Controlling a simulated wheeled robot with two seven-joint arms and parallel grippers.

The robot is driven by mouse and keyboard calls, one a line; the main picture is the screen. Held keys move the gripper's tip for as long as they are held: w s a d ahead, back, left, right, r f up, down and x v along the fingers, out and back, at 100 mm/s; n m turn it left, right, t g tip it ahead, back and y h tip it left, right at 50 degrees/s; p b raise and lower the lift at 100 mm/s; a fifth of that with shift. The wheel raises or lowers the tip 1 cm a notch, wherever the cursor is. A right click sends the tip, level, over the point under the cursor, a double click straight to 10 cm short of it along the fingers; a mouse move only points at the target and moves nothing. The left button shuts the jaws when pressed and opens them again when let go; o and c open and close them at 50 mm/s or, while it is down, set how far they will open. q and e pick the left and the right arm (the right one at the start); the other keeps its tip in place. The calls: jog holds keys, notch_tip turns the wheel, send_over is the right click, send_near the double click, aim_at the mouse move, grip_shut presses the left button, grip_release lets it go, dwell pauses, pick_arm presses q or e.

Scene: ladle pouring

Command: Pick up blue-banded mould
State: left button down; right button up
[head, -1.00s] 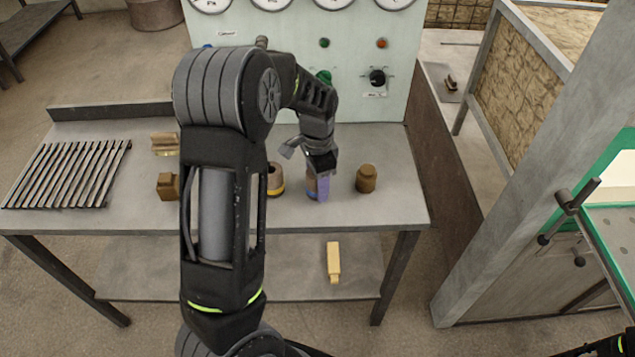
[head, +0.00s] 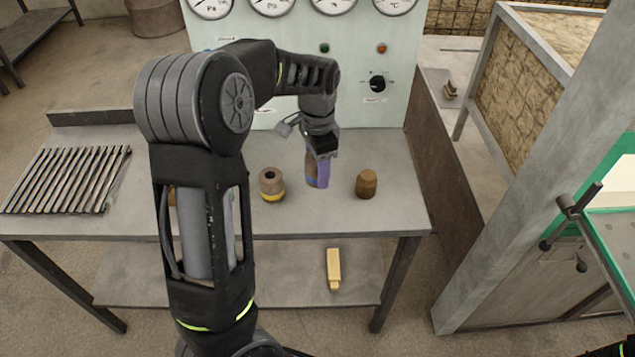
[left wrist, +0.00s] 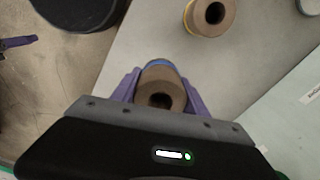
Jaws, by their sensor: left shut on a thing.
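The blue-banded mould (left wrist: 160,90) is a brown cylinder with a hole in its top and a blue band low down, seen in the left wrist view. My left gripper (left wrist: 160,92) is shut on it, with a purple finger on either side. In the head view the left gripper (head: 318,172) holds the mould (head: 311,164) a little above the bench, and its fingers hide much of it. My right gripper is not in view.
A yellow-banded mould (head: 271,184) stands left of the held one, and a brown mould (head: 367,184) stands to its right. A slatted rack (head: 65,180) lies at the bench's left. A gauge panel (head: 350,80) rises behind. A yellowish block (head: 333,268) lies on the lower shelf.

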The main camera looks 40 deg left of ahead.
pick_arm(q)
jog(key=shift+r, duration=1.6)
jog(key=shift+d, duration=0.1)
